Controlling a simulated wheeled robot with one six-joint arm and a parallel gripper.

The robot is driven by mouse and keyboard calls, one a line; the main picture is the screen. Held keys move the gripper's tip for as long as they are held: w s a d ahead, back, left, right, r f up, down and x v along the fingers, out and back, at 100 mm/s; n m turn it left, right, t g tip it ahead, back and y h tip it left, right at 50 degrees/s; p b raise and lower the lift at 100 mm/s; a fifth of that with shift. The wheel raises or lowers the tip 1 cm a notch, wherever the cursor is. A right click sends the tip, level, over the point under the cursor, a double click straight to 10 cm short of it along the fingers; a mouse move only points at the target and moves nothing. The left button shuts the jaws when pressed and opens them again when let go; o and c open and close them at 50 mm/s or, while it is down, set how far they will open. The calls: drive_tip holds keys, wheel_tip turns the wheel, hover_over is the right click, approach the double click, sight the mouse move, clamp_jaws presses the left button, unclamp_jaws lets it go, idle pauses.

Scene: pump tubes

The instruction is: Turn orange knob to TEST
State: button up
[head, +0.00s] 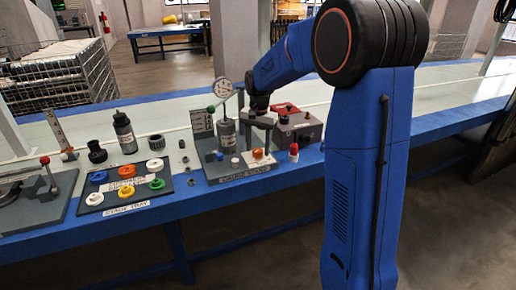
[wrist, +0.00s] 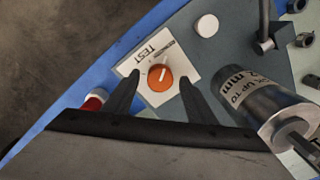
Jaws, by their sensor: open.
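The orange knob (wrist: 160,77) sits on a white plate (wrist: 187,64) in the wrist view. Its white pointer line runs roughly up and down the picture. The TEST label (wrist: 143,57) is at the plate's upper left, upside down; a smaller label beside it to the right is hard to read. My gripper (wrist: 160,80) is open, with one finger left and one right of the knob in the picture; touch cannot be told. In the head view the knob (head: 257,154) is on the front of the grey stand (head: 213,170), and my gripper (head: 259,117) is above it.
A metal cylinder (wrist: 268,105) stands close to my right finger. A white round button (wrist: 206,26) and a red-capped piece (wrist: 95,101) are nearby. In the head view a gauge (head: 223,88) rises behind, a red-topped box (head: 296,126) stands right, and a tray (head: 140,203) lies left.

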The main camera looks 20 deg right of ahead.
drive_tip(key=shift+f, duration=0.35)
drive_tip(key=shift+c, duration=0.6)
drive_tip(key=c, duration=0.9)
drive_tip(key=n, duration=0.5)
drive_tip(key=shift+n, duration=0.3)
drive_tip(key=n, duration=0.5)
